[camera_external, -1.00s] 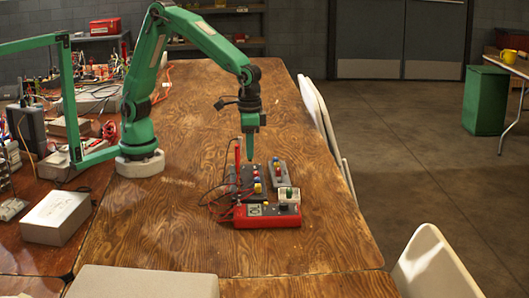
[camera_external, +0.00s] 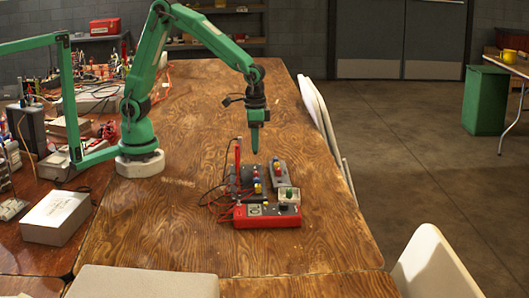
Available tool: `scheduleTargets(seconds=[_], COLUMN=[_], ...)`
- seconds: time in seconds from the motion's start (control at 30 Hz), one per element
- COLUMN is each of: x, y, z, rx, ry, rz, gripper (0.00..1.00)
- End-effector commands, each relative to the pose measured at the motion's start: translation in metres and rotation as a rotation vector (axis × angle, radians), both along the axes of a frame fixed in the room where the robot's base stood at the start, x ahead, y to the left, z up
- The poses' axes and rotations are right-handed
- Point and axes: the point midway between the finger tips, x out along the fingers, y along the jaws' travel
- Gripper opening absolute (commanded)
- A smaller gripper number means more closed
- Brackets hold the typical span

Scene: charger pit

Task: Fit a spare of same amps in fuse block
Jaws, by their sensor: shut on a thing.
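My gripper (camera_external: 255,151) points straight down above the far end of the grey blocks, clear of them. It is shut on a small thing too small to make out. A dark grey block (camera_external: 243,182) at the left carries small coloured pieces, blue and yellow among them. A second grey block (camera_external: 280,182) to its right carries several coloured pieces, red and blue among them. Which block is the fuse block, and the amp markings, I cannot tell. A small pale box (camera_external: 289,194) with a green piece in it sits at the near end of the right block.
A red tester-like box (camera_external: 267,220) with dark leads lies in front of the blocks, and a red upright rod (camera_external: 238,152) stands left of my gripper. A white box (camera_external: 56,217) lies at the left. The wooden table (camera_external: 320,240) is clear to the right.

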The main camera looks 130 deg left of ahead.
Motion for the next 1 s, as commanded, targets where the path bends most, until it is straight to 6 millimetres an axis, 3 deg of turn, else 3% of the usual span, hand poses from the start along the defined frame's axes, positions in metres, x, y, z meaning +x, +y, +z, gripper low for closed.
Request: scheduleTargets(seconds=[0.57,1.0], x=[-0.008,-0.008], y=[0.008,0.008], z=[-0.009,-0.041], rx=[-0.001,-0.001], ry=[0.001,0.003], rz=[0.0,0.0], gripper=[0.0,0.0])
